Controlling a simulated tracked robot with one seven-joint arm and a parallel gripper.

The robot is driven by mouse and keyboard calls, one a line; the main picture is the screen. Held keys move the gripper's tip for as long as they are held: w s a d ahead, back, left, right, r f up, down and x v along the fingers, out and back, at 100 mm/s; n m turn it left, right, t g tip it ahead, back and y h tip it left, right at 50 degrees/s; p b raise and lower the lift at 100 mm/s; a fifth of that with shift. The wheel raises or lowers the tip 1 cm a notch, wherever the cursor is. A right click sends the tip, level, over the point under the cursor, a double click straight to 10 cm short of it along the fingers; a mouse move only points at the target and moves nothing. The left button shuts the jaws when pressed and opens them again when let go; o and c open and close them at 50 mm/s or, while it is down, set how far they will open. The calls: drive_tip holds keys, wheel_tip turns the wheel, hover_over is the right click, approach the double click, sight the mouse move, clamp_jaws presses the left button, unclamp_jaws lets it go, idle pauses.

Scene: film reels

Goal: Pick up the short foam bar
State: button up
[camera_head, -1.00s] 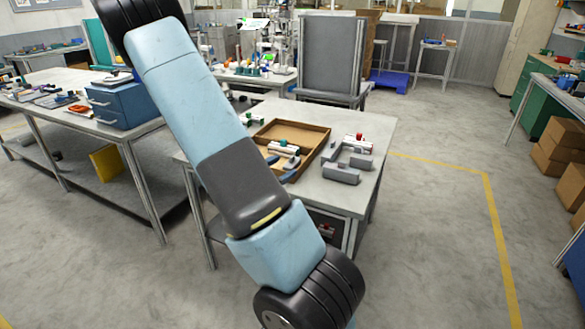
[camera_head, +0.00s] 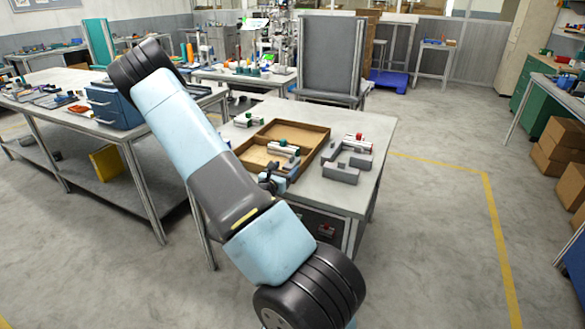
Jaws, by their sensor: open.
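Several grey foam bars lie on the right part of the table, in a rough U shape. One foam bar (camera_head: 341,174) lies at the front and another foam bar (camera_head: 360,160) lies behind it to the right. I cannot tell for sure which is the short one. My gripper (camera_head: 270,181) is small and dark in this view, partly behind my arm, at the front edge of the wooden tray. It is open, to the left of the foam bars and apart from them. Its fingertips are hard to make out.
The wooden tray (camera_head: 312,133) has a divider and holds white cylinders with coloured ends. A red and white part (camera_head: 357,143) lies behind the foam bars. The table's right front corner (camera_head: 350,205) is bare.

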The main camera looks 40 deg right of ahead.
sight(289, 161)
drive_tip(key=shift+w+x, duration=0.2)
drive_tip(key=shift+x, duration=1.45)
drive_tip(key=shift+w+x, duration=0.15)
drive_tip(key=shift+x, duration=1.5)
drive_tip(key=shift+a+f, duration=0.1)
drive_tip(key=shift+a, duration=0.05)
drive_tip(key=shift+c, duration=0.4)
drive_tip(key=c, duration=1)
drive_tip(key=shift+o, duration=0.2)
